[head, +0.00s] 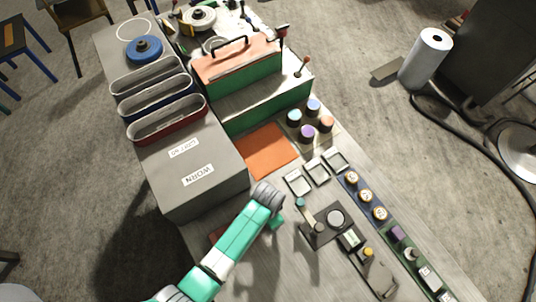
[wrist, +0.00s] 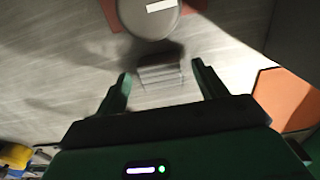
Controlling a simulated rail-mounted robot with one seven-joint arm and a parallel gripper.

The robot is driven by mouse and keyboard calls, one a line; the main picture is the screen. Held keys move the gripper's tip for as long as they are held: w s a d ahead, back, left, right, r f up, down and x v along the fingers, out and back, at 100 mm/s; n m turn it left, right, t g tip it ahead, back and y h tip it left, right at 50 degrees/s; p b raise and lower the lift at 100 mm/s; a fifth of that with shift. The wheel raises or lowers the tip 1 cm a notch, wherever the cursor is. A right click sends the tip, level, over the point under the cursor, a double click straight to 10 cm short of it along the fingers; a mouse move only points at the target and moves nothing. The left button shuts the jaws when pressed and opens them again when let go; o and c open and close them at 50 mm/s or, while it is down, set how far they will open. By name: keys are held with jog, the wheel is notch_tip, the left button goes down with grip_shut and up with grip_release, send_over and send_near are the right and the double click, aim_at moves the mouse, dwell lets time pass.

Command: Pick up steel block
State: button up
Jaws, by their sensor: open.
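A grey steel block (wrist: 160,76) with grooved or stepped sides lies on the table in the wrist view, between and beyond my fingertips. My gripper (wrist: 162,69) is open, with one green finger on each side of the block's outline. I see no contact between the fingers and the block. In the head view my gripper (head: 277,223) is at the end of the arm, low over the table beside the grey case. The block is not visible there, hidden by my arm.
A round grey piece with a white label (wrist: 160,6) sits just beyond the block on a reddish pad. The grey case (head: 195,180) stands left of my gripper, and an orange mat (head: 265,150) lies behind it. A black fixture (head: 325,226) is to the right.

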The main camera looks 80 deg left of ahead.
jog(key=shift+r, duration=0.1)
jog(key=c, duration=1.4)
notch_tip(320, 180, up, 10)
jog(key=shift+p, duration=0.45)
